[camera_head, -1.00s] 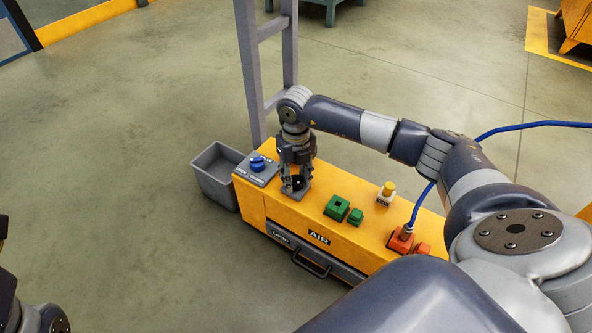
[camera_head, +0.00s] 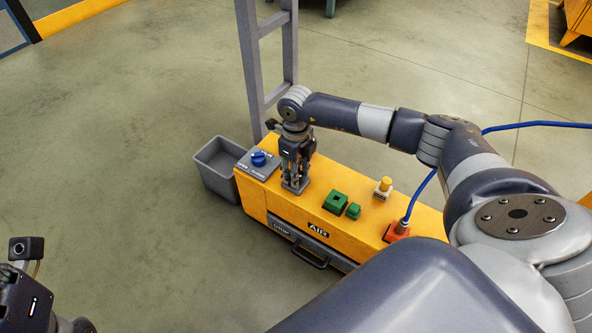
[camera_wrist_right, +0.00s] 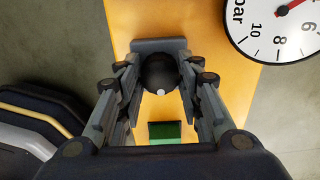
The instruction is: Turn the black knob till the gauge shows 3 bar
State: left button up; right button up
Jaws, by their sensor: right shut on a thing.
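The black knob (camera_wrist_right: 157,68) is a round dark ball with a white mark, on the yellow cabinet's top. My right gripper (camera_wrist_right: 160,80) points down and is shut on it, a finger on each side. In the head view my right gripper (camera_head: 295,188) hides the knob. The gauge (camera_wrist_right: 280,28) is a white dial with black figures and a red needle. Only part of it shows at the top right of the wrist view, so its reading cannot be told. Part of my left gripper's body (camera_head: 28,298) shows at the bottom left; its fingers are out of sight.
The yellow cabinet (camera_head: 268,208) bears a blue knob (camera_head: 259,158) on a grey plate, green blocks (camera_head: 335,202), a yellow button (camera_head: 384,185) and an orange fitting (camera_head: 396,233) with a blue hose. A grey bin (camera_head: 215,180) and a grey frame (camera_head: 250,75) stand beside it. Floor at left is clear.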

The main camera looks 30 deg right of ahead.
dwell(0.3)
jog(key=o, duration=1.1)
jog(key=shift+c, duration=0.2)
notch_tip(320, 180, up, 12)
